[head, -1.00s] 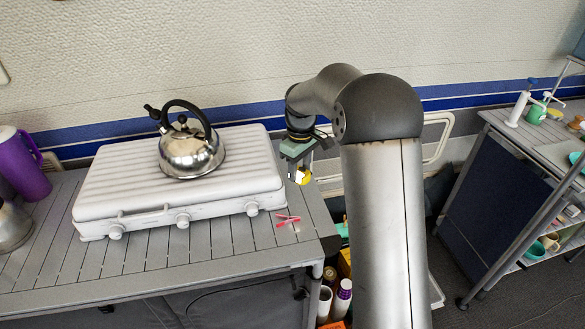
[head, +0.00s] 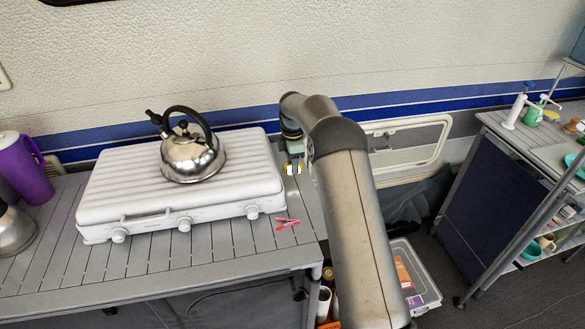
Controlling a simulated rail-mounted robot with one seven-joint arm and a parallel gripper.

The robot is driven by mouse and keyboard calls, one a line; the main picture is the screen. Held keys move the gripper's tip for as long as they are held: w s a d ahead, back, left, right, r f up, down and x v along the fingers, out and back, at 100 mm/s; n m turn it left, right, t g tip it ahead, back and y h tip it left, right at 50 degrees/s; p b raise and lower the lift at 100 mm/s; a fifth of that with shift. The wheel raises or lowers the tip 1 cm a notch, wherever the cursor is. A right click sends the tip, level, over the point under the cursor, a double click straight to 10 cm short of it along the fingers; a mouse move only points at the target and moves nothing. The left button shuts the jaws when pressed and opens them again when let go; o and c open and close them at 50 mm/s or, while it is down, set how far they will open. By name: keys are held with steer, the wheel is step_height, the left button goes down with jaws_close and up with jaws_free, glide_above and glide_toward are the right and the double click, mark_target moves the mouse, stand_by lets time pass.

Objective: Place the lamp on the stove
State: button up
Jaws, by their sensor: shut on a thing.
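The stove (head: 110,207) is a white, ribbed, closed case with knobs along its front, standing on the slatted grey table. My gripper (head: 292,162) is just right of the stove's back right corner, partly hidden by my arm. It is shut on a small yellow, white and dark thing, which I take to be the lamp (head: 292,169). The lamp is small in the picture, and whether it touches the table I cannot tell.
A steel kettle (head: 192,160) stands on the stove's back middle. A pink clothespin (head: 287,223) lies on the table right of the stove. A purple jug (head: 28,168) stands far left. The stove's left and right top areas are clear.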

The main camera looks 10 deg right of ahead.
steer(key=shift+f, duration=1.45)
steer(key=shift+f, duration=0.2)
steer(key=o, duration=1)
steer(key=shift+o, duration=0.2)
steer(key=shift+r, duration=0.15)
